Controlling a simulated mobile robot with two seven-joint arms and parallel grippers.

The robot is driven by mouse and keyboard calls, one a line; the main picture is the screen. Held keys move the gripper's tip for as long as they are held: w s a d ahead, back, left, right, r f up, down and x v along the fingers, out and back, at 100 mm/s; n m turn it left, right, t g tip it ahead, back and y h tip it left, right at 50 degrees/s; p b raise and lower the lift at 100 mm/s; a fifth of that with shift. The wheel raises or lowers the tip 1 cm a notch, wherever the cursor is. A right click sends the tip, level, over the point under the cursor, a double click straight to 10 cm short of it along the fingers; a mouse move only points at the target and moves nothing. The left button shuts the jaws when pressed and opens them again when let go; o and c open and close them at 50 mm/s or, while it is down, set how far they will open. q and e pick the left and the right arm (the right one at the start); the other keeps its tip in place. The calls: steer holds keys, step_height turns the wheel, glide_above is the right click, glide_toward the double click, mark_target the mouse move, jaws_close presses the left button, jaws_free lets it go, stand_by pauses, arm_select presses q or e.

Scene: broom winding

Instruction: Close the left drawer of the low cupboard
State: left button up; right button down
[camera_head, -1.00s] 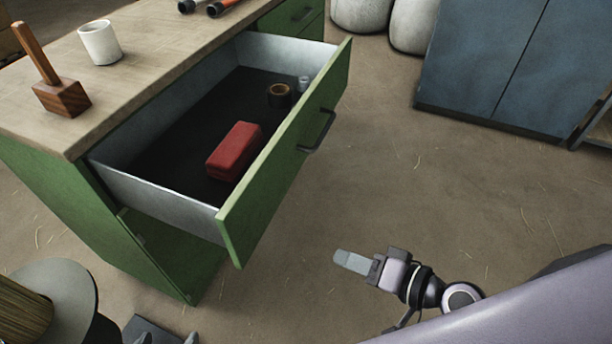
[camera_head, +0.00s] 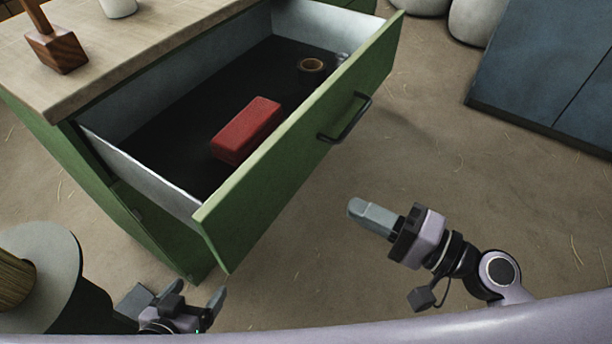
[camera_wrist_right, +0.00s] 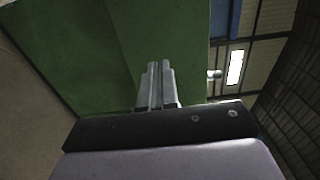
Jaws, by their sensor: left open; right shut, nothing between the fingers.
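The left drawer (camera_head: 300,140) of the low green cupboard (camera_head: 130,215) is pulled far out. Its green front has a dark bar handle (camera_head: 346,118). Inside lie a red block (camera_head: 246,129) and a brown ring-shaped roll (camera_head: 311,67). My right gripper (camera_head: 362,212) is shut and empty, in front of the drawer front and below the handle, apart from it in the head view. In the right wrist view its shut fingers (camera_wrist_right: 156,84) point toward a green surface. My left gripper (camera_head: 196,297) is open and empty, near the drawer front's lower left corner.
A wooden mallet (camera_head: 57,47) and a white cup (camera_head: 118,5) stand on the worktop. A grey round container (camera_head: 52,262) with bristles stands at lower left. A blue cabinet (camera_head: 535,65) and pale rounded sacks (camera_head: 478,22) are at the back right. The floor between is clear.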

mark_target(288, 175)
steer(key=p+x, duration=0.2)
steer(key=x, duration=0.7)
steer(key=shift+w+a+r, duration=0.1)
steer(key=shift+w+a, duration=0.55)
steer(key=shift+a, duration=0.15)
